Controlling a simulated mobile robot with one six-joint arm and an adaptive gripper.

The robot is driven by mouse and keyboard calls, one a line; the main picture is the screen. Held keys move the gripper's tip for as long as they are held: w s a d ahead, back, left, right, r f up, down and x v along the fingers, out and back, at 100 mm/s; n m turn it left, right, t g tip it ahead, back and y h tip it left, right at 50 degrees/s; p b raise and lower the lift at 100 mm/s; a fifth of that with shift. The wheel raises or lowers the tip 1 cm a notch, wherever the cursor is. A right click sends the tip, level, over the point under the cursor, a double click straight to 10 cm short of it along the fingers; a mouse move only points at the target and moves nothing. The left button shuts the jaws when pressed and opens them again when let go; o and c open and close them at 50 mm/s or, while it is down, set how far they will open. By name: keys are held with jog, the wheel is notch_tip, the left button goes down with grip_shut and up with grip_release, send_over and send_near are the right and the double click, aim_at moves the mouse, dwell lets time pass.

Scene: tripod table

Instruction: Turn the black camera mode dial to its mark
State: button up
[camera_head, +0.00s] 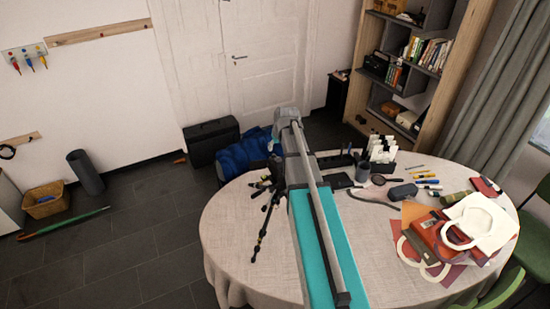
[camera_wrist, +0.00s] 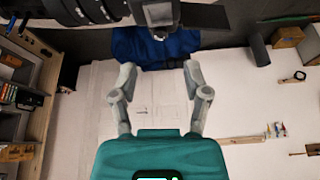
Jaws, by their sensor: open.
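My gripper (camera_wrist: 159,68) is open in the wrist view, with its two fingers apart and nothing between them. Black camera equipment with a ribbed, lens-like barrel (camera_wrist: 88,12) shows along the top edge of the wrist view, beyond the fingertips and cut off by the frame. I cannot make out the mode dial or its mark. In the head view, a dark tripod (camera_head: 264,215) stands on the round table (camera_head: 232,250), left of my arm. My arm hides my gripper and most of what is on top of the tripod there.
Pens, a dark pouch (camera_head: 402,191) and a holder with white items (camera_head: 381,150) lie right of my arm. Red and white bags (camera_head: 440,235) cover the table's right side. A black case (camera_head: 212,140) and blue bag (camera_head: 240,153) are on the floor behind.

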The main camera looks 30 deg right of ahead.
aim_at(274, 155)
jog(key=shift+b+x, duration=2.6)
jog(key=shift+x, duration=0.45)
grip_shut()
